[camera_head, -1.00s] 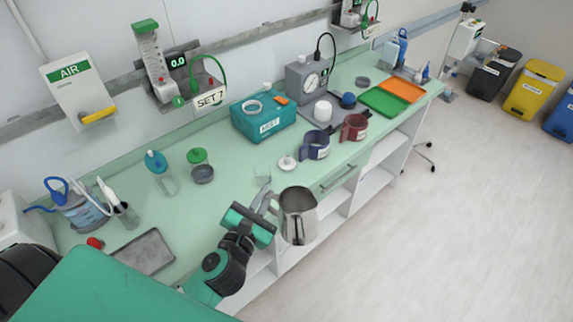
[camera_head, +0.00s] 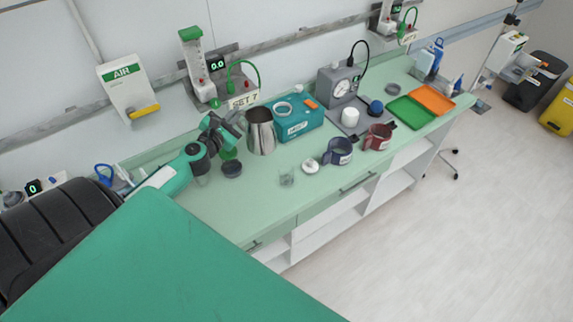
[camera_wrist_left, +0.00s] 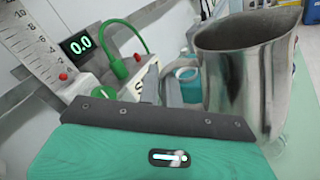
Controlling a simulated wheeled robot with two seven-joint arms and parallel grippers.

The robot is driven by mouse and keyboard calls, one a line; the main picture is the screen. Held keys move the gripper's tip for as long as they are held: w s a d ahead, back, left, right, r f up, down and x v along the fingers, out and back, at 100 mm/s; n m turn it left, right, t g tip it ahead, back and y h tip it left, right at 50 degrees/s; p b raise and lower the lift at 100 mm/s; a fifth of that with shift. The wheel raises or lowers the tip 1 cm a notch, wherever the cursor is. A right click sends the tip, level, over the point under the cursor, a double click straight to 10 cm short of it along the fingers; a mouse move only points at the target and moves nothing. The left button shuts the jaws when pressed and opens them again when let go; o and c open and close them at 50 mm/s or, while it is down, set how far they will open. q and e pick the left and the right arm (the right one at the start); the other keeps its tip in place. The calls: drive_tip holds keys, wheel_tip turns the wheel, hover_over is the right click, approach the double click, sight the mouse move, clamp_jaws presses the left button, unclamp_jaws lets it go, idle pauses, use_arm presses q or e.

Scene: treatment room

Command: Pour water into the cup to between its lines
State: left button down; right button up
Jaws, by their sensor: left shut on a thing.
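A steel jug (camera_head: 262,135) is held by its handle side in my left gripper (camera_head: 239,121), which is shut on it. The jug looks upright and stands out above the back of the counter, just left of the teal box. In the left wrist view the jug (camera_wrist_left: 238,85) fills the right side; its contents are hidden. A small clear cup (camera_head: 287,178) stands on the counter, below and to the right of the jug in the head view. Its lines and any water in it are too small to make out. My right gripper is out of view.
The teal box (camera_head: 299,128) is close to the jug's right. A white lid (camera_head: 310,166), a blue mug (camera_head: 339,152) and a red mug (camera_head: 378,137) are right of the cup. The counter front (camera_head: 245,212) is clear.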

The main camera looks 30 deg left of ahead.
use_arm(q)
drive_tip(key=w+a+r+p, duration=0.1)
drive_tip(key=a+r, duration=0.3)
drive_tip(key=a, duration=0.2)
drive_tip(key=shift+a+r+y, duration=0.3)
